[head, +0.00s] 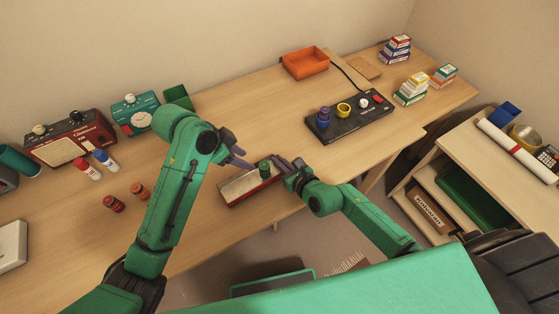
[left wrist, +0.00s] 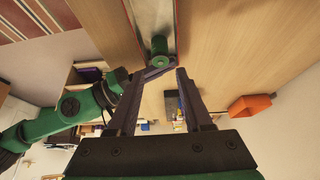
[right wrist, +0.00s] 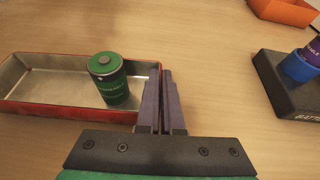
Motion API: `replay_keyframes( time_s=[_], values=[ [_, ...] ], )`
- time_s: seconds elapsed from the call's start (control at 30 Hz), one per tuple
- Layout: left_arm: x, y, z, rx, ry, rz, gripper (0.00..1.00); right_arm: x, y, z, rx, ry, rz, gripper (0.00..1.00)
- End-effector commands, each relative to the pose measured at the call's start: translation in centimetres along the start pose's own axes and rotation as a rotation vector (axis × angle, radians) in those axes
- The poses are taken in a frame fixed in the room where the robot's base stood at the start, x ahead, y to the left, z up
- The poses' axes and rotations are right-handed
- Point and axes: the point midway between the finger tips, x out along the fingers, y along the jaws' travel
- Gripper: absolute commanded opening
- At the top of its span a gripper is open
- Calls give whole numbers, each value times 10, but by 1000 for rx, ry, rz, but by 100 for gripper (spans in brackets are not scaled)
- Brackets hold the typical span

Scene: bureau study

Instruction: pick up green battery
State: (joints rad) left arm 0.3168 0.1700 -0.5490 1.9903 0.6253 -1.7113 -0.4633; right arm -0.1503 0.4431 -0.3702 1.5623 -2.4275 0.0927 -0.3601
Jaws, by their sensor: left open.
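The green battery (head: 265,169) stands upright in a shallow tray with red sides (head: 233,199), near the tray's right end. The right wrist view shows the battery (right wrist: 108,80) close up, left of my right gripper. My left gripper (head: 243,162) is open and empty, above the tray and just left of the battery. In the left wrist view the battery (left wrist: 158,46) lies beyond the fingertips, close to the left finger. My right gripper (right wrist: 160,72) has its fingers close together astride the tray's right end wall. It does not hold the battery.
A black battery holder (head: 350,122) with coloured rings and an orange tray (head: 305,63) stand farther back right. The desk's front edge is close to the tray.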

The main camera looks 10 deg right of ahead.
Motion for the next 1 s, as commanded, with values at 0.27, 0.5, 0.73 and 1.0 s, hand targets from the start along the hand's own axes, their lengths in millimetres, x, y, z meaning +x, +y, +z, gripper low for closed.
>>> replay_keyframes(
  time_s=[0.27, 0.5, 0.73, 1.0],
  values=[
    [2, 4, -18, 1, -17, 25, 48, 0, 0, -1, 0, 2, 0, 0],
    [10, 20, -68, -78, -251, 65, 48, 0, 0, -1, 0, 2, 0, 0],
    [1, 3, -63, -236, -477, -50, 48, 0, 0, -1, 0, 2, 0, 0],
    [38, 1, -40, -264, -503, -66, 48, 0, 0, -1, 0, 2, 0, 0]
  ],
)
